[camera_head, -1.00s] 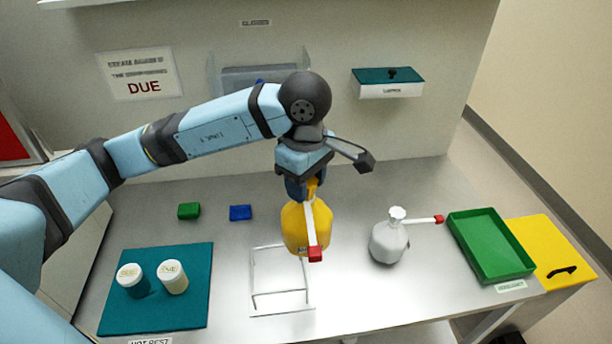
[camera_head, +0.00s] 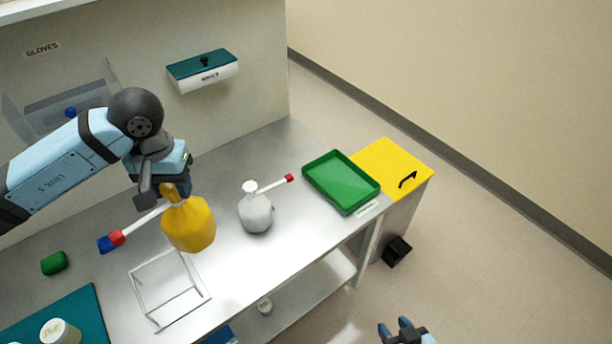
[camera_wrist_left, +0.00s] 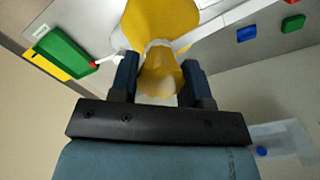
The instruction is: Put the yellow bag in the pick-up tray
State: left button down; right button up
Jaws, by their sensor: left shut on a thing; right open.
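The yellow bag (camera_head: 188,225) has a gathered neck and a white strip with a red end (camera_head: 117,237) sticking out to the left. My left gripper (camera_head: 174,190) is shut on its neck from above. The bag appears held above the bench, just behind the wire stand (camera_head: 165,300). In the left wrist view the neck of the yellow bag (camera_wrist_left: 160,75) is between the two fingers (camera_wrist_left: 160,82). A green tray (camera_head: 341,185) lies empty at the bench's right end, with a small unreadable label in front. My right gripper (camera_head: 400,330) is open and empty at the bottom edge.
A white bag (camera_head: 256,212) with a red-ended strip stands between the yellow bag and the tray. A yellow panel with a black handle (camera_head: 395,168) is beyond the tray. A green block (camera_head: 54,263), a blue block and a teal mat (camera_head: 65,310) are at left.

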aim_at(334, 178)
jog(key=i+l, duration=0.2)
jog(key=i+l+u, duration=0.1)
jog(key=l, duration=0.35)
jog(key=i+l, duration=0.3)
jog(key=i+l+u, duration=0.1)
jog(key=l, duration=0.25)
jog(key=i+l, duration=0.3)
jog(key=i+l+u, duration=0.1)
jog(key=l, duration=0.3)
jog(key=i+l, duration=0.25)
jog(key=l+u, duration=0.05)
jog(key=l, duration=0.05)
